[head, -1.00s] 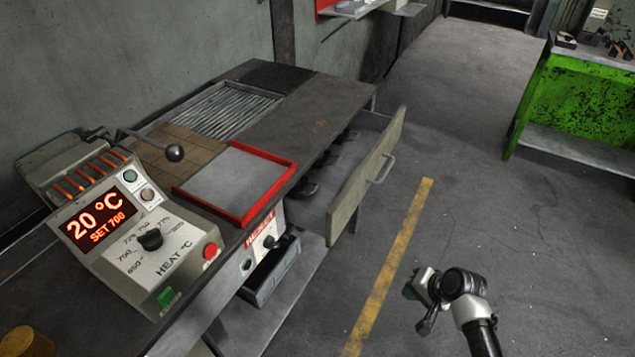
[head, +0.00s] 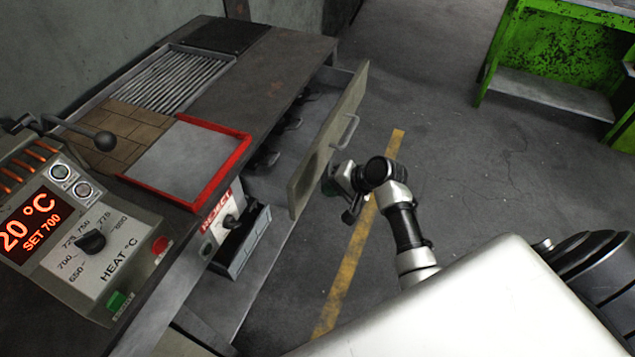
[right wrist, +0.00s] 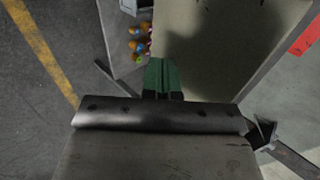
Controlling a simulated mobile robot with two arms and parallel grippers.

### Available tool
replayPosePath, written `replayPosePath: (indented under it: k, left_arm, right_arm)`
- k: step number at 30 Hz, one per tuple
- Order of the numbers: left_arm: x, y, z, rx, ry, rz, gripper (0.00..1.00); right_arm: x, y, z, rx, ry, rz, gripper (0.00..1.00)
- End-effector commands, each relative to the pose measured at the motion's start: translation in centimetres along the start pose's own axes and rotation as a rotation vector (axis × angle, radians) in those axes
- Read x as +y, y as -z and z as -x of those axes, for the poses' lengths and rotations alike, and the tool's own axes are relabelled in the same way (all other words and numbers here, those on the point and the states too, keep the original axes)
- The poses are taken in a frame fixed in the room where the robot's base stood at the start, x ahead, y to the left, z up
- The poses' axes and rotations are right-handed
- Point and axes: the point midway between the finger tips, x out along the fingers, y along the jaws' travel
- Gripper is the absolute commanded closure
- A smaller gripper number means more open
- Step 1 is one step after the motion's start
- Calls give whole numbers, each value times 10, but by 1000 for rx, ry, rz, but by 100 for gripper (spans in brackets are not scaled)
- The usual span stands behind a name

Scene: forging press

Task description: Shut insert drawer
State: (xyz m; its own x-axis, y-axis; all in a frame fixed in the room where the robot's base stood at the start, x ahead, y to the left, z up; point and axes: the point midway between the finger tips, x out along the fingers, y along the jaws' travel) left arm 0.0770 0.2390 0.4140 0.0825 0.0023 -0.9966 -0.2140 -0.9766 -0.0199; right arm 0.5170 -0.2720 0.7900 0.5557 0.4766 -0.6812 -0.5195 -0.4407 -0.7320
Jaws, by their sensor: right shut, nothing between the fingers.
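The insert drawer (head: 332,140) stands pulled out from the right side of the workbench. Its grey-beige front panel has a bar handle (head: 346,131), and several dark inserts (head: 268,158) lie inside. My right gripper (head: 328,184) is just outside the front panel, below the handle in the picture. In the right wrist view its green fingers (right wrist: 161,76) are shut and empty, against the background of the front panel (right wrist: 222,45). I cannot tell whether they touch it. My left gripper is not in view.
The workbench (head: 250,75) carries a red-rimmed tray (head: 180,160) and a heat control box (head: 85,240). A grey bin (head: 243,240) sits on the shelf below. A green table (head: 555,60) stands at the back right. The floor along the yellow line (head: 345,275) is open.

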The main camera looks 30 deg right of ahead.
Motion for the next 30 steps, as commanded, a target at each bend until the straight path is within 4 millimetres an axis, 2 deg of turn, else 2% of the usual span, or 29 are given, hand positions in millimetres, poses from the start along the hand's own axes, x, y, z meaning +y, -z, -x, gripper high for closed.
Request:
replayPosePath:
  k: [1, 6, 23, 26, 30]
  left_arm:
    - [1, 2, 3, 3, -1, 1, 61]
    - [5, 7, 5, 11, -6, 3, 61]
    - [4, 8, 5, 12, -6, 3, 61]
    - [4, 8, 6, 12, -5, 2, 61]
    - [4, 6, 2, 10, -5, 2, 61]
  right_arm:
    - [-11, 0, -5, 0, 5, 1, 100]
    - [-22, 0, -19, 1, 3, 0, 100]
    - [-31, 0, -30, 0, 2, 0, 100]
    - [-46, 0, -44, -2, 5, 1, 100]
    - [-74, 0, -76, -1, 7, 3, 100]
